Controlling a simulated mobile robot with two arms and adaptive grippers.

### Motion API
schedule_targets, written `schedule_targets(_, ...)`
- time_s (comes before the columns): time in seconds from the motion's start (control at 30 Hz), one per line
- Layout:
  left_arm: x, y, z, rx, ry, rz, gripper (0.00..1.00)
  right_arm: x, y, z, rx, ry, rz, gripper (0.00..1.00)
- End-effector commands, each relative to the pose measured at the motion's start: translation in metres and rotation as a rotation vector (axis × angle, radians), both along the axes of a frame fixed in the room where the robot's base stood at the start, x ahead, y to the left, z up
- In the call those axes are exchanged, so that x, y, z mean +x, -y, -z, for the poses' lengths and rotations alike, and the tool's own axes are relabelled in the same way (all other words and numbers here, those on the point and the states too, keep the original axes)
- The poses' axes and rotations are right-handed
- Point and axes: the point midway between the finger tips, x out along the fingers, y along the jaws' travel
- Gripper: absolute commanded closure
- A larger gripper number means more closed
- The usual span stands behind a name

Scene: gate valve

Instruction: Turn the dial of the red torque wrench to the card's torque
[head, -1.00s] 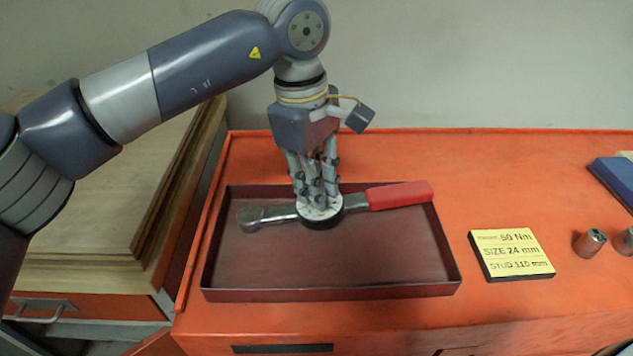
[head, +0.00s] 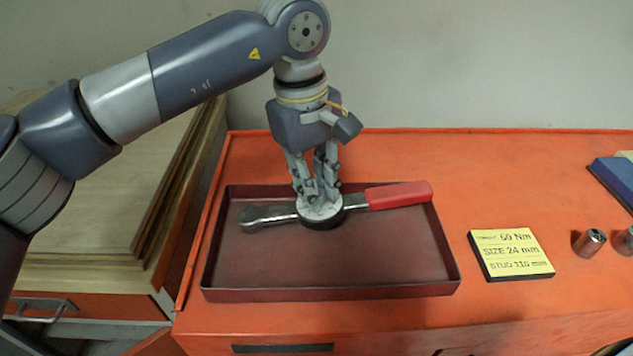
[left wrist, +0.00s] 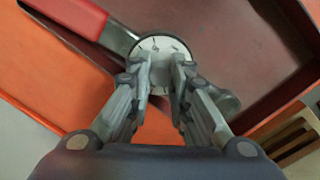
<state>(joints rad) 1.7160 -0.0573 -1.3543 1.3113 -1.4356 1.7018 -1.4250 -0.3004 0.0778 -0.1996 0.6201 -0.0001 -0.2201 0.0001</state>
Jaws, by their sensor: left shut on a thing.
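The red-handled torque wrench (head: 400,195) lies in a shallow dark red tray (head: 330,294), handle to the right. Its round white dial (head: 322,218) is at mid-shaft; in the left wrist view the dial (left wrist: 150,44) shows dark marks around its rim. My left gripper (head: 318,197) points down over the dial, its fingers shut on the dial's centre, which they hide. I cannot make out the dial's setting. The yellow card (head: 512,252) lies right of the tray; it reads SIZE 24 mm, and its torque line looks like 50 or 60 Nm. My right gripper is not in view.
Two small metal sockets (head: 589,242) stand right of the card, one cut by the picture edge. A blue object (head: 615,178) lies at the back right. The orange bench top (head: 500,165) is clear behind the card. Wooden boards (head: 100,200) are at the left.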

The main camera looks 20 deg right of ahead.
Motion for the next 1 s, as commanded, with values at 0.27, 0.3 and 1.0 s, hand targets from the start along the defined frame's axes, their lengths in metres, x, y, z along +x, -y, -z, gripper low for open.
schedule_targets(0.27, 0.0, 0.0, 0.0, 0.0, 0.0, -0.001, 0.6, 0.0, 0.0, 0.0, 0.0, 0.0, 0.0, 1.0)
schedule_targets(0.3, 0.0, 0.0, 0.0, 0.0, 0.0, -0.001, 0.6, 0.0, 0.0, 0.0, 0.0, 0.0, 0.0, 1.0)
schedule_targets(1.0, 0.003, -0.008, -0.081, -0.001, 0.003, -0.003, 0.6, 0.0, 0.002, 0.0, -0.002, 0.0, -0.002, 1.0)
